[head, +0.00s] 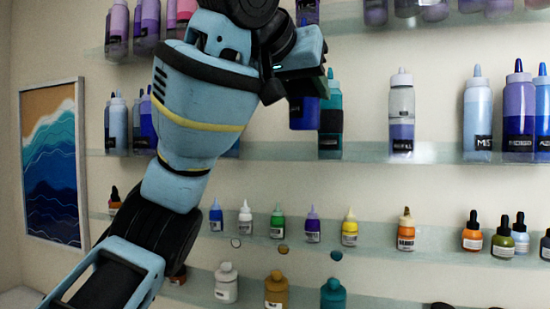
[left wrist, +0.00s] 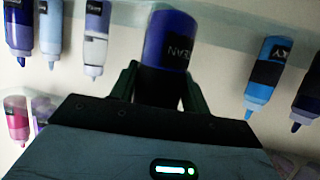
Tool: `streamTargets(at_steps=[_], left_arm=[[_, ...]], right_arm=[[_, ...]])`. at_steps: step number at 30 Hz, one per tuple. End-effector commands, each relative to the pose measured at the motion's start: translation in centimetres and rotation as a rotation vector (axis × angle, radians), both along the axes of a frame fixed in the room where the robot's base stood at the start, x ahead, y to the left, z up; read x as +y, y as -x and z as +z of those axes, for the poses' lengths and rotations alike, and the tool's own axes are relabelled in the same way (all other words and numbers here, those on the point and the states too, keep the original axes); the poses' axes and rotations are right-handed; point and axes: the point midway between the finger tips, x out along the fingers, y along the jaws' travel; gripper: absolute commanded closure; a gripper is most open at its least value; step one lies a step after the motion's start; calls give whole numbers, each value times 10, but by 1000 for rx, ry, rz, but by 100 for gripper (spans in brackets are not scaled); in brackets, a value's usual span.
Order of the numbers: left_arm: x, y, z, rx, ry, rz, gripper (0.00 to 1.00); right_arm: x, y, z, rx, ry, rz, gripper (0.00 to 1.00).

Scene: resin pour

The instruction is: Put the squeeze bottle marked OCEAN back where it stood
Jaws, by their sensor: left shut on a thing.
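The OCEAN bottle (head: 303,115) is dark blue and shows below my left gripper (head: 312,80) in the head view. In the left wrist view the same bottle (left wrist: 168,38) has a black label with the letters "EAN" readable. My left gripper (left wrist: 160,85) is shut on it, one finger on each side. The bottle's base appears higher in the head view than the bases of its neighbours on the middle shelf (head: 370,152). The gripper and arm hide its upper part. My right gripper is not in view.
A teal bottle (head: 331,125) stands just right of the held bottle, partly covered by my gripper. A clear-and-purple bottle (head: 401,115) stands farther right, with bare shelf between. Small dropper bottles (head: 313,228) line the shelf below. A wave picture (head: 52,165) hangs at left.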

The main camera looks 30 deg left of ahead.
Motion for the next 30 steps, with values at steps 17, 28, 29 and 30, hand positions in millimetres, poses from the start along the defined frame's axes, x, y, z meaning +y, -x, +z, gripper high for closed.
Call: streamTargets(at_steps=[17,28,29,30], left_arm=[[42,-36,-4,-5,3,-6,75],[75,-60,-9,2,2,3,75],[79,-64,-9,1,1,4,75],[86,-69,-10,2,1,4,75]], right_arm=[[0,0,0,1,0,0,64],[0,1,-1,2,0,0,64],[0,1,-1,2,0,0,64],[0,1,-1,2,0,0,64]])
